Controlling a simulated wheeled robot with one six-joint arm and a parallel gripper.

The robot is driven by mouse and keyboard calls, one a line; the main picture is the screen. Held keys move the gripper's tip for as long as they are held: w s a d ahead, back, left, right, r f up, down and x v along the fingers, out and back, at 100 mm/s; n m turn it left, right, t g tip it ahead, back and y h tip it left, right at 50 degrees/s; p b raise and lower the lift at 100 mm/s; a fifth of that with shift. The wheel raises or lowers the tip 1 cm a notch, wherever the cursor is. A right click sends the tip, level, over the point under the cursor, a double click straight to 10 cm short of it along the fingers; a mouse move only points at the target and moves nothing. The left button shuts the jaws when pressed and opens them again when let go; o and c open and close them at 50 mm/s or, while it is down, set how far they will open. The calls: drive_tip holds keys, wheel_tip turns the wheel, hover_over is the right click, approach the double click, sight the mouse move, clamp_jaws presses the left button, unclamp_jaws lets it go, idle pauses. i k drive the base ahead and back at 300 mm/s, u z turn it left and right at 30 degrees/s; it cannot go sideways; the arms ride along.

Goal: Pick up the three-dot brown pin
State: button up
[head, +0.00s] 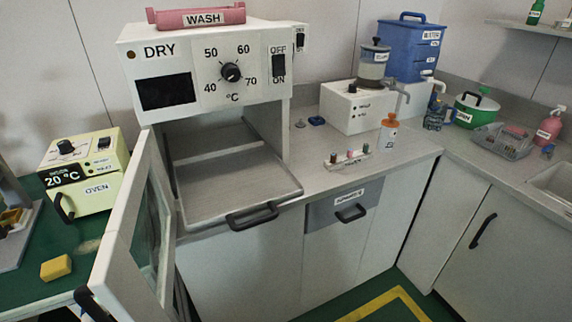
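A small white labelled rack (346,163) stands on the grey counter, right of the dryer. Several small dark and reddish pins stand upright in it. They are too small for me to tell which one is brown or to count dots, so I cannot single out the three-dot brown pin. My gripper is not in view.
The DRY cabinet (205,75) stands open, its tray (235,185) inside and its glazed door (135,230) swung out at left. An orange-white bottle (388,134) stands behind the rack. A grey drawer (343,205) is below. Counter right of the rack is clear.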

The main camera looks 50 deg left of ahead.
sight(334, 156)
drive_tip(key=z, duration=0.05)
drive_tip(key=k, duration=0.25)
drive_tip(key=u, duration=1.5)
drive_tip(key=i, duration=0.6)
drive_tip(key=z, duration=0.05)
drive_tip(key=k, duration=0.35)
drive_tip(key=z, duration=0.5)
drive_tip(key=i, duration=1)
